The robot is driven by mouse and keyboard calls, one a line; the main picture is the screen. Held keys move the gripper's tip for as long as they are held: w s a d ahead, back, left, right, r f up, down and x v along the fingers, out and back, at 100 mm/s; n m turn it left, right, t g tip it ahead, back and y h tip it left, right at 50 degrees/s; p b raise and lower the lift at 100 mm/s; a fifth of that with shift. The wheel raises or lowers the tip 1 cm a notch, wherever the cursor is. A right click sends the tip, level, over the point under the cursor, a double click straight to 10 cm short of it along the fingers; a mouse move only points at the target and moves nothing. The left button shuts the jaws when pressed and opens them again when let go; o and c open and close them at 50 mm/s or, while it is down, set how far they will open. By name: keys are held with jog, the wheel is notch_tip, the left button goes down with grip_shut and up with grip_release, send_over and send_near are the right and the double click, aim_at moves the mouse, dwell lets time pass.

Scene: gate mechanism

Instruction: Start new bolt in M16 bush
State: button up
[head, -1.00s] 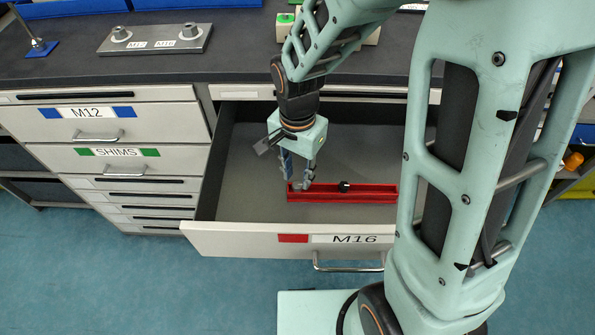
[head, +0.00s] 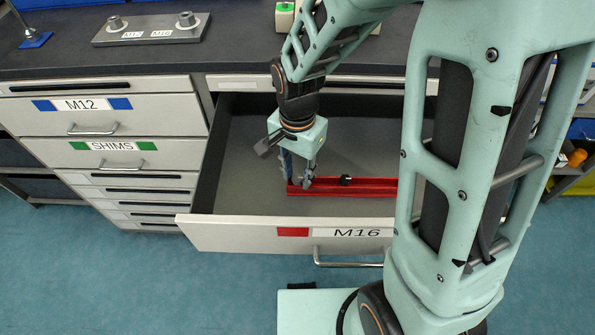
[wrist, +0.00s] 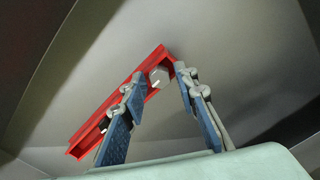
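The M16 drawer (head: 345,234) is pulled open. A red tray (head: 380,187) lies on its floor; the tray also shows in the wrist view (wrist: 80,143). A pale bolt head (wrist: 158,76) sits at one end of the tray, between my fingertips in the wrist view. My gripper (head: 297,182) points down over the tray's left end, fingers apart. In the wrist view my gripper (wrist: 158,74) shows gaps between the fingers and the bolt head. A grey plate (head: 120,31) on the bench carries two bushes; the right bush (head: 186,19) is labelled M16.
A black piece (head: 346,180) sits in the tray, right of my gripper. The drawer's side walls and front stand around my gripper. The M12 drawer (head: 85,118) and shims drawer (head: 113,153) are shut at left. A blue-based stand (head: 36,40) stands at the bench's left.

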jog(key=shift+c, duration=0.3)
grip_shut()
jog(key=shift+r, duration=0.15)
jog(key=shift+r+p, duration=0.45)
jog(key=shift+p, duration=0.05)
jog(key=shift+r+p, duration=1.9)
jog(key=shift+r, duration=0.65)
